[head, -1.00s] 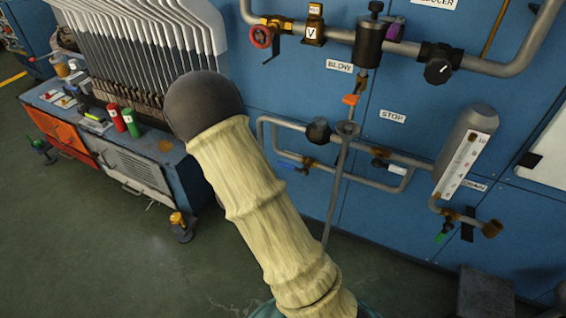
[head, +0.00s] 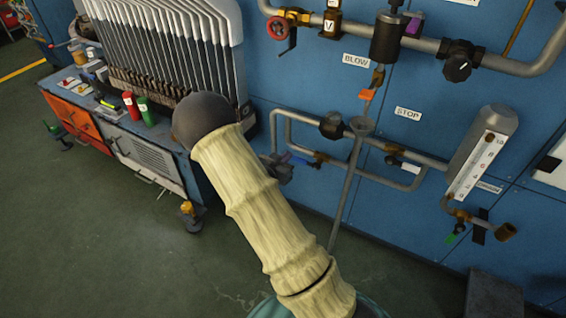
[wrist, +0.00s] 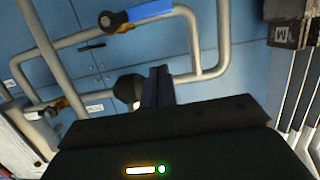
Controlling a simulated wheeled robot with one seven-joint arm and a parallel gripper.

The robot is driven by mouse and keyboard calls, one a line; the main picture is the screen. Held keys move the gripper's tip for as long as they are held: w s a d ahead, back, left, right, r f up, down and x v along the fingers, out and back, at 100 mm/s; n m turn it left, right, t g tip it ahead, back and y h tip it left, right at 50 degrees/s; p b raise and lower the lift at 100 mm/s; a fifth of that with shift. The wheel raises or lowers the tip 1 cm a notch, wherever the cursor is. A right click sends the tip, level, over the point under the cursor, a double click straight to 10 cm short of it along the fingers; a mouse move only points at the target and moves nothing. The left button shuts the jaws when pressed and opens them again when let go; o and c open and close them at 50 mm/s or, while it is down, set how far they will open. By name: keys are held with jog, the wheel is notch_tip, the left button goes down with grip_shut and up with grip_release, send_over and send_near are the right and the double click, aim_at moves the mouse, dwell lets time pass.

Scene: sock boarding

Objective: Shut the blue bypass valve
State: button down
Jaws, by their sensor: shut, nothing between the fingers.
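The blue bypass valve handle (head: 300,160) lies on the lower bypass pipe, left of its brass body (head: 321,157), in the head view. My gripper (head: 284,172) shows beyond my arm in the head view, close to the left end of the handle. In the wrist view my gripper (wrist: 158,72) is shut and empty, its fingers together below the handle in the picture. I see no contact with the handle.
A white-handled valve (head: 411,167) and a gauge cylinder (head: 482,155) are to the right. A cabinet (head: 150,160) stands left. The floor in front is clear.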

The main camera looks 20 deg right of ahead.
jog(key=b, duration=0.2)
send_over(294, 158)
jog(key=s+a, duration=0.1)
jog(key=s, duration=0.1)
jog(key=f, duration=0.2)
notch_tip(294, 158, down, 4)
jog(key=shift+s+d+r+b, duration=0.1)
jog(key=shift+r+b, duration=0.05)
jog(key=shift+b, duration=0.55)
